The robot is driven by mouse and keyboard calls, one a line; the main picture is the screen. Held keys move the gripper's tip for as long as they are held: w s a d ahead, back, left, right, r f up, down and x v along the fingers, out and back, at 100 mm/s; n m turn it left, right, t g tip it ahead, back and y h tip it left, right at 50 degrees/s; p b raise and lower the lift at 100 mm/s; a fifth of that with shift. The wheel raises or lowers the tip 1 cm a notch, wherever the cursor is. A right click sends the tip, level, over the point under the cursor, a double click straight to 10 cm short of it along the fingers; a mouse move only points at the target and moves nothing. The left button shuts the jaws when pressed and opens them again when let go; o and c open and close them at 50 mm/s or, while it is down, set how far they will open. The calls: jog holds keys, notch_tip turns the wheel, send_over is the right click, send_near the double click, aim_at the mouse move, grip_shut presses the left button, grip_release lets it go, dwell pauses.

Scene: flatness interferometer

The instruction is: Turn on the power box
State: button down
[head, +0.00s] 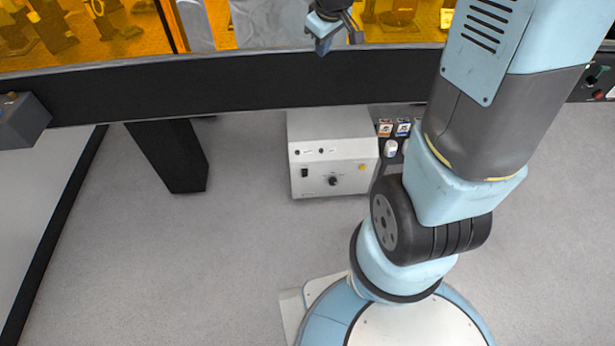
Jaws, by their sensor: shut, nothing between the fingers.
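The power box (334,155) is a light grey box on the floor, under the dark edge of the bench. Its front panel faces me and carries a black rocker switch (305,173) at the left, a dark round knob (333,181) at the middle and a yellow button (362,167) at the right. I cannot tell the switch's position. My gripper (321,48) is at the top of the head view, above and apart from the box, in front of the bench's amber panels. It is shut and empty.
The black bench beam (240,88) crosses above the box. A dark bench leg (172,155) stands to its left. Small labelled items (391,148) sit right of the box, partly behind my arm. The grey floor (240,240) in front is clear.

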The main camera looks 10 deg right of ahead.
aim_at(305, 173)
jog(key=w+a+f+n+y, duration=0.1)
jog(key=w+a+f+n, duration=0.15)
jog(key=f, duration=0.95)
jog(key=w+a+f+n+g+y, duration=0.1)
jog(key=w+a+f, duration=0.15)
jog(key=f, duration=0.95)
jog(key=w+a+f+n, duration=0.1)
jog(key=w+f+n, duration=0.15)
jog(key=f, duration=0.95)
jog(key=d+f+n+t, duration=0.1)
jog(key=d+f, duration=0.3)
jog(key=f, duration=1)
jog(key=s+d+f+n+t+y, duration=0.1)
jog(key=d+f, duration=0.3)
jog(key=f, duration=1.1)
jog(key=shift+s+f+n, duration=0.15)
jog(key=shift+s+n, duration=0.15)
jog(key=shift+d, duration=0.1)
jog(key=w+a+f, duration=0.2)
jog(key=w+f, duration=0.6)
jog(key=w, duration=0.1)
jog(key=shift+f, duration=0.35)
jog(key=shift+a, duration=0.1)
